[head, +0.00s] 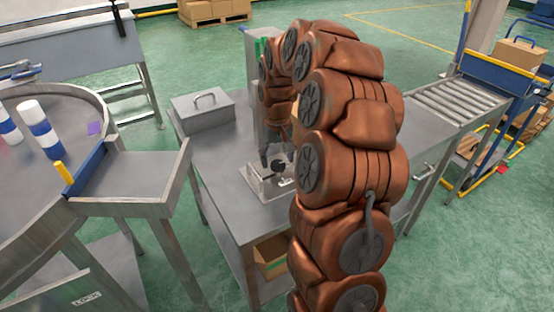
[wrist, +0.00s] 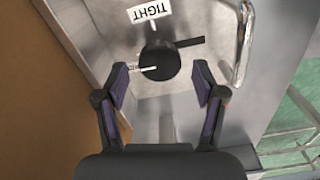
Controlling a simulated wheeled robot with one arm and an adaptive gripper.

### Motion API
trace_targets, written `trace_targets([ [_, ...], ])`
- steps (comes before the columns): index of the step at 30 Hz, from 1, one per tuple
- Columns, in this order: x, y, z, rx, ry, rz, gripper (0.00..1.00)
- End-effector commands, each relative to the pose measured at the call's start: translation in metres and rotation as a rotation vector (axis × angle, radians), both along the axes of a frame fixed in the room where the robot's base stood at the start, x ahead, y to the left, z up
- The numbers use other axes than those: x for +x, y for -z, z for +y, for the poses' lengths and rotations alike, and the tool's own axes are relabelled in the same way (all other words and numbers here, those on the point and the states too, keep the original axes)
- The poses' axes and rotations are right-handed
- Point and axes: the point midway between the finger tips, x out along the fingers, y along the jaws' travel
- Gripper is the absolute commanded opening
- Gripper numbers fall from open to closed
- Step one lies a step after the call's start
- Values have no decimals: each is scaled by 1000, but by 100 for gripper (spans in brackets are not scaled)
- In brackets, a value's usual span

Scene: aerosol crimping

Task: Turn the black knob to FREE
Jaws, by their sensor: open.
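The black knob (wrist: 160,58) is round, with a black bar sticking out to the right and a white pointer line toward the left in the wrist view. A white label reading TIGHT (wrist: 150,12) appears upside down beyond it. No FREE label is readable. My gripper (wrist: 161,70) is open, one finger on each side of the knob, with gaps between the fingertips and the knob; I cannot tell the remaining height. In the head view, the knob (head: 279,166) is on a metal plate (head: 256,181), and my dark gripper is close to it, partly hidden by my arm.
The plate sits on a grey metal table (head: 222,205) with a lidded metal box (head: 203,105) at its back left. In the wrist view, a bent metal handle (wrist: 243,45) stands right of the knob and a brown surface (wrist: 35,90) fills the left.

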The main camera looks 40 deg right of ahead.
Motion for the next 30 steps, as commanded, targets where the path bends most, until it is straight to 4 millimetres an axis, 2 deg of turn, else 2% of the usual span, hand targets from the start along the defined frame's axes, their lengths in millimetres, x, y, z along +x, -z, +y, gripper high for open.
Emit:
trace_targets([
  [16, 1, -94, 0, -2, 0, -4, 70],
  [22, 0, -108, 0, 1, -1, 2, 70],
  [30, 0, -113, 0, 0, -1, 0, 70],
])
